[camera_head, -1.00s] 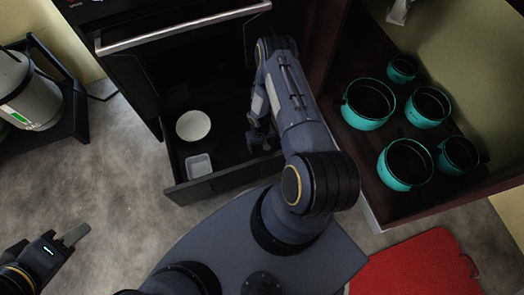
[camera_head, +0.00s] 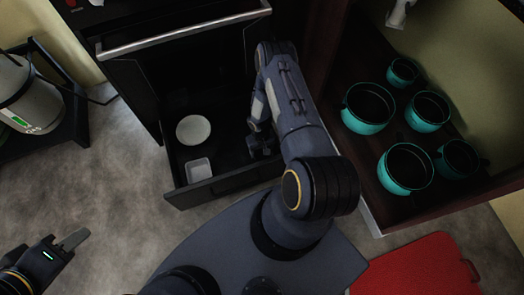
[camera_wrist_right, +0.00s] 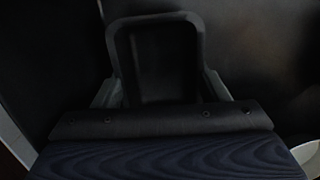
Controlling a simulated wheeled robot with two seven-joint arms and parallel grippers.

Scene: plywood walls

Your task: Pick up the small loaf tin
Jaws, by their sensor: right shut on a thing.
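The small loaf tin (camera_wrist_right: 156,60) is a dark, rounded rectangular tin, seen between the fingers of my right gripper (camera_wrist_right: 165,92) in the right wrist view. The gripper is shut on it. In the head view my right gripper (camera_head: 262,146) is low inside the open dark drawer (camera_head: 225,186), at its right side. The tin cannot be made out there against the dark drawer. My left gripper (camera_head: 75,239) is at the lower left over the floor, away from the drawer.
A white round bowl (camera_head: 194,130) and a small pale rectangular dish (camera_head: 198,169) are in the drawer, left of my right gripper. An oven-like door with a metal handle (camera_head: 185,30) is above. Several teal pots (camera_head: 405,168) stand in the cabinet at right.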

